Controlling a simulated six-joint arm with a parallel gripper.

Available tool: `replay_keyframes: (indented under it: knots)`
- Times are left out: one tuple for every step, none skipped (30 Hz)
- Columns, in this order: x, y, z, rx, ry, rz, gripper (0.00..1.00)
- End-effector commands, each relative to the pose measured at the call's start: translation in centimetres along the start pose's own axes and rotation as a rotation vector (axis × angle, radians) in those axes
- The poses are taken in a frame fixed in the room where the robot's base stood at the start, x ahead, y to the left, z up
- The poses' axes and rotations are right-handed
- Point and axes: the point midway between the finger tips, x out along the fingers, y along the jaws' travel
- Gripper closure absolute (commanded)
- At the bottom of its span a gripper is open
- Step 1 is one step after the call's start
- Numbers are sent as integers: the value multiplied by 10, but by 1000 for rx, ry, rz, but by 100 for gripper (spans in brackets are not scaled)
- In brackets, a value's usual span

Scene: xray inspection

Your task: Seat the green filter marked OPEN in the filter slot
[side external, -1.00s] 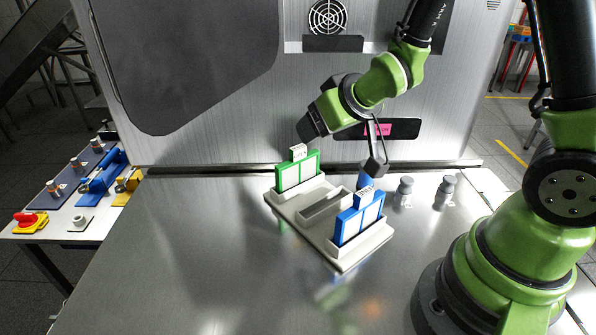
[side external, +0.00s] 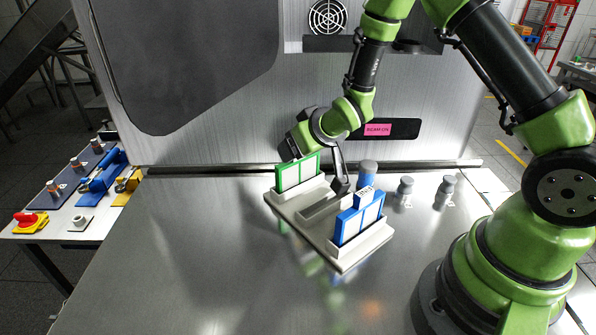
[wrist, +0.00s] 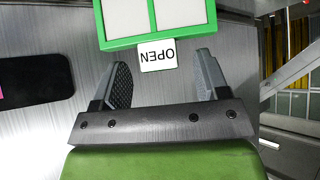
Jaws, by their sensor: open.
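The green-framed filter (side external: 298,173) stands upright in the far-left slot of a pale holder (side external: 287,213) on the steel table. My gripper (side external: 290,150) is at the filter's top edge and hides the tab in the side view. In the wrist view its open fingers (wrist: 162,60) stand on either side of the tab, with gaps visible. The holder's middle slot (side external: 322,206) looks empty; which slot is the filter slot is not marked.
A blue filter (side external: 360,218) with a white tab stands in the holder's near-right slot. A blue-grey cylinder (side external: 368,172) and two grey knobs (side external: 405,186) stand behind and right. The steel panel (side external: 220,140) rises behind. The table's front left is clear.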

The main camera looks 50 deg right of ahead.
Motion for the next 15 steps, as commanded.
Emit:
replay_keyframes:
  knots:
    - [0, 0, 0, 0, 0, 0, 32]
    - [0, 0, 0, 0, 0, 0, 32]
    - [0, 0, 0, 0, 0, 0, 32]
    - [0, 0, 0, 0, 0, 0, 32]
    - [0, 0, 0, 0, 0, 0, 36]
    - [0, 0, 0, 0, 0, 0, 46]
    - [0, 0, 0, 0, 0, 0, 53]
    - [0, 0, 0, 0, 0, 0, 60]
    - [0, 0, 0, 0, 0, 0, 69]
    - [0, 0, 0, 0, 0, 0, 76]
    - [0, 0, 0, 0, 0, 0, 82]
    - [0, 0, 0, 0, 0, 0, 92]
    - [0, 0, 0, 0, 0, 0, 98]
    - [0, 0, 0, 0, 0, 0, 98]
    - [0, 0, 0, 0, 0, 0, 98]
